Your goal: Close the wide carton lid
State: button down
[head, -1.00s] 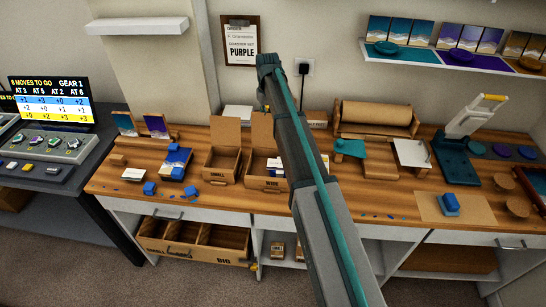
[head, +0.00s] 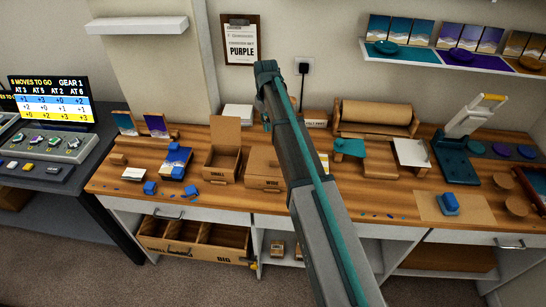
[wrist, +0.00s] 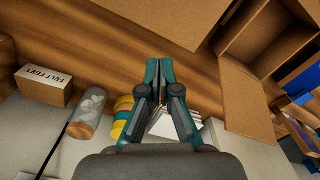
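The wide carton (head: 265,184) stands on the bench beside the small carton, partly hidden by my arm. Its lid (head: 262,158) lies down over the top and looks flat; I cannot tell whether it is fully seated. In the wrist view the lid (wrist: 170,18) is a broad plain cardboard surface at the top. My gripper (wrist: 158,63) has its two fingers together with nothing visible between them. It is near the lid's edge in the picture; I cannot tell whether it touches.
The small carton (head: 221,166) is open with its flap (wrist: 248,105) raised, right beside the wide one. A felt feet box (wrist: 46,87), a jar (wrist: 88,112) and a yellow roll (wrist: 122,117) stand near my gripper. Blue pieces (head: 176,160) lie at left.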

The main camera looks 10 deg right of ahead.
jog(key=shift+r, duration=0.15)
notch_tip(320, 180, up, 9)
jog(key=p, duration=0.5)
dwell(0.8)
